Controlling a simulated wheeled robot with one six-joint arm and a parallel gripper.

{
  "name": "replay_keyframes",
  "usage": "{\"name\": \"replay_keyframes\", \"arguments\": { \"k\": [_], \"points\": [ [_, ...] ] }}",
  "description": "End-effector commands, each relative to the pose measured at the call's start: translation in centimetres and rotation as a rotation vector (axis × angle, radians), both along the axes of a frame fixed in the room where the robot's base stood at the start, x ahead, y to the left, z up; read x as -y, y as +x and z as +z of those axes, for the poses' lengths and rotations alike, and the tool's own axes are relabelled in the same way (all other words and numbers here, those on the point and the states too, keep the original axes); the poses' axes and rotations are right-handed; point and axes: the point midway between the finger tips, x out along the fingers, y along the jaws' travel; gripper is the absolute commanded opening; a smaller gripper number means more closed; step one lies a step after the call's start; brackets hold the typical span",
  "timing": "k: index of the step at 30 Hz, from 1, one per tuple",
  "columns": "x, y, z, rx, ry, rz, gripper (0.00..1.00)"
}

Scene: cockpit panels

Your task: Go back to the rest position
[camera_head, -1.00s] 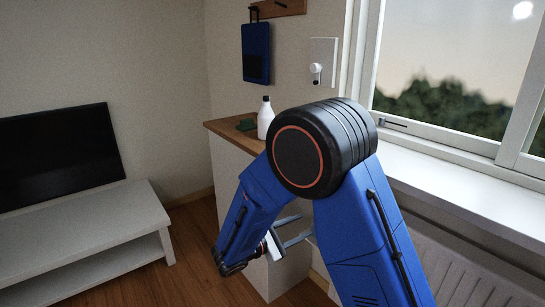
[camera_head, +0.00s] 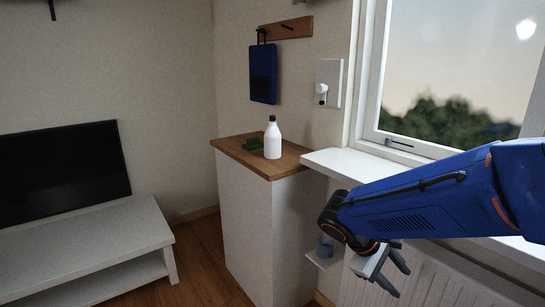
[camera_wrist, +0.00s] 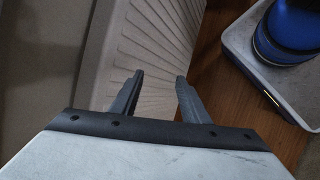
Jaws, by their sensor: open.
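My gripper (camera_head: 402,282) hangs at the right of the head view, below my blue arm, in front of the radiator. Its two dark fingers are apart with nothing between them. In the wrist view my gripper (camera_wrist: 160,77) also shows open and empty, with the ribbed radiator (camera_wrist: 150,45) and wooden floor beyond the fingers. My arm reaches in from the right edge of the head view and bends downward at the wrist.
A wooden-topped cabinet (camera_head: 245,215) holds a white bottle (camera_head: 273,140) and a small green object (camera_head: 252,144). The window sill (camera_head: 335,166) lies behind my arm. A low white TV bench (camera_head: 90,240) stands left. Floor between bench and cabinet is clear.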

Motion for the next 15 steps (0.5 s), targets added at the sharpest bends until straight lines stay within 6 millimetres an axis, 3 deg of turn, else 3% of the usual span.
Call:
{"name": "replay_keyframes", "arguments": {
  "k": [6,15],
  "points": [
    [0.9,-4.3,0.6,0.101,0.196,-0.13,0.42],
    [0.4,-8.9,1.4,0.269,0.453,-0.286,0.42]
  ]
}}
